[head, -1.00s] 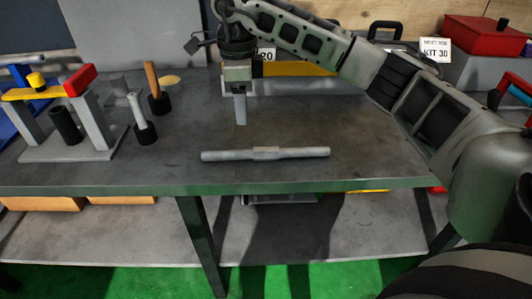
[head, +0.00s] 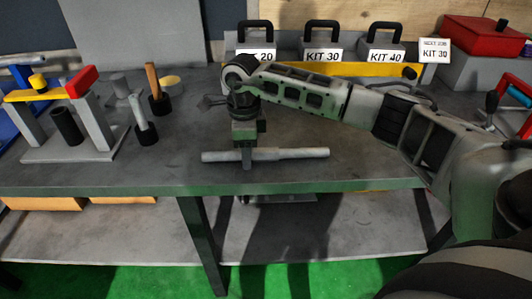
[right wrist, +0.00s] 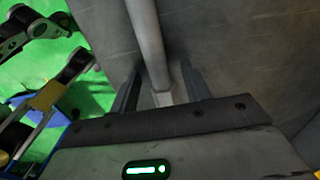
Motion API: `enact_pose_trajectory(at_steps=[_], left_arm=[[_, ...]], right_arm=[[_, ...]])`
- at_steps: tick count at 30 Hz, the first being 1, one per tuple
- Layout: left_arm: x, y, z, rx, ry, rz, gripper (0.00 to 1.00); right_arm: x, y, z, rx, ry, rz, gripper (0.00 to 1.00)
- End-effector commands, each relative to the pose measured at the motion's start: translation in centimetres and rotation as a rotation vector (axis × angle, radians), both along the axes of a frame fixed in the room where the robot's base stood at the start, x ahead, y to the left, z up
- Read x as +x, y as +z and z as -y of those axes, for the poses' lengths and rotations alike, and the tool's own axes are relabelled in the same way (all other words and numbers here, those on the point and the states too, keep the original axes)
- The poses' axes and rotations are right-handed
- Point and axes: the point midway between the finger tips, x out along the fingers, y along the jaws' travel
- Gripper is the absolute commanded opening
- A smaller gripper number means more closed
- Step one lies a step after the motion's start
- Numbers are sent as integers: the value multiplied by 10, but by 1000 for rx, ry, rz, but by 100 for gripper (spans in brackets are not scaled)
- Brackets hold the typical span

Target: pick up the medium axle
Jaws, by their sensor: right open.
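The medium axle, a grey stepped rod (head: 295,153) with a thicker middle, lies across the front part of the grey table. My right gripper (head: 246,162) points down over the left part of the axle, its fingertips at the rod's height. In the right wrist view the right gripper (right wrist: 159,78) is open, with one finger on each side of the axle (right wrist: 148,40). A gap shows between the rod and the fingers. My left gripper is not in view.
A grey stand with a yellow and red top (head: 75,155) is at the left. Upright handled pieces in black cups (head: 146,133) stand beside it. Labelled kit weights (head: 322,50) line the back, near a red box (head: 480,35). The table right of the axle is clear.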

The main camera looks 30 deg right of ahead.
Motion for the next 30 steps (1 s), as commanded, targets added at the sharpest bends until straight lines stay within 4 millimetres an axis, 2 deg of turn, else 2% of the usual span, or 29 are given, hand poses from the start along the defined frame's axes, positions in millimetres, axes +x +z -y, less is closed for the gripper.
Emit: enact_pose_trajectory(at_steps=[3, 4, 8, 9, 30], left_arm=[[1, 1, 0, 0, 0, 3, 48], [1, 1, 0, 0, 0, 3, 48], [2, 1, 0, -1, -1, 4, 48], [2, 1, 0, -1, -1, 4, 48], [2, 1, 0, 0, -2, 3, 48]], right_arm=[[0, 0, 0, 0, 0, 0, 47], [0, 0, 0, 0, 0, 0, 42], [0, 0, 0, 0, 0, 0, 6], [0, 0, 0, 0, 0, 0, 0], [0, 1, 0, 0, 0, 1, 0]])
